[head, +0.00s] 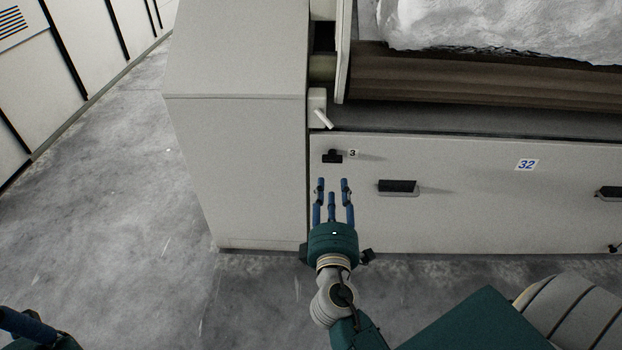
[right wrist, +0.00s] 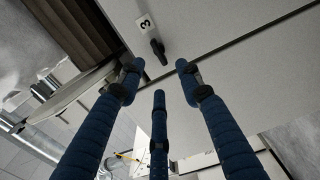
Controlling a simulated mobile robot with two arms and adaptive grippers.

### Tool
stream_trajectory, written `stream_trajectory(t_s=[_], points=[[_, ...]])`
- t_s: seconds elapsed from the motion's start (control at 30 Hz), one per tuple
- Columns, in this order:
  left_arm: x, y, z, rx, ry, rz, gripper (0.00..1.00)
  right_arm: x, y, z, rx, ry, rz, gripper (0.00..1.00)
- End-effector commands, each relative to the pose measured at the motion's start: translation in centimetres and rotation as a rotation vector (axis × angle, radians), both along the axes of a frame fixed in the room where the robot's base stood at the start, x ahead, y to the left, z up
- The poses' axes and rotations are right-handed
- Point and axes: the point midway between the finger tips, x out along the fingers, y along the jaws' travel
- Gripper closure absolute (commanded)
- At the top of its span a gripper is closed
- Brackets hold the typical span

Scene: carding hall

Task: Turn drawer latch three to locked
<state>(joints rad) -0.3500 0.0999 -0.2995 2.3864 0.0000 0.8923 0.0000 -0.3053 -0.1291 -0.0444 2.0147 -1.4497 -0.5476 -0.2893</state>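Drawer latch three (head: 332,156) is a small black turn-piece at the upper left of the pale drawer front (head: 455,215), beside a white label "3" (head: 352,153). In the right wrist view the latch (right wrist: 158,50) shows just beyond the fingertips, with its label (right wrist: 146,24) next to it. My right gripper (head: 332,186) is open and empty, its three blue fingers spread just below the latch in the head view. I see no contact with the latch. My left gripper (head: 28,326) shows only partly at the lower left corner; its fingers are mostly cut off.
A black recessed handle (head: 398,187) and a "32" label (head: 526,165) are on the drawer front. Another handle (head: 609,192) sits at the right edge. Above lies white fibre (head: 490,25) over a brown roller. A pale cabinet block (head: 240,150) stands left; grey floor beyond is clear.

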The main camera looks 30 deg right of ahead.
Motion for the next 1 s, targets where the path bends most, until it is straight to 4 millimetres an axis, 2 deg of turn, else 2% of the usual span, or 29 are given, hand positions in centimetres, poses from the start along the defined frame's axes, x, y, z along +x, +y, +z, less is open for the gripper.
stream_trajectory(t_s=[0.17, 0.5, 0.7, 1.0], points=[[-0.8, 0.2, 0.3, -0.008, -0.025, -0.001, 1.0, 0.7, -0.8, 0.6, -0.015, -0.012, -0.009, 0.65], [-0.7, 0.2, 0.1, -0.007, -0.021, -0.001, 1.0, 6.1, -4.0, 0.5, -0.013, -0.012, -0.008, 0.65], [-0.7, 0.2, -0.1, -0.007, -0.02, -0.001, 1.0, 8.3, -5.4, 0.4, -0.011, -0.01, -0.007, 0.65], [-0.7, 0.2, -0.2, -0.007, -0.02, -0.001, 1.0, 9.1, -5.9, 0.4, -0.011, -0.008, -0.007, 0.65]])
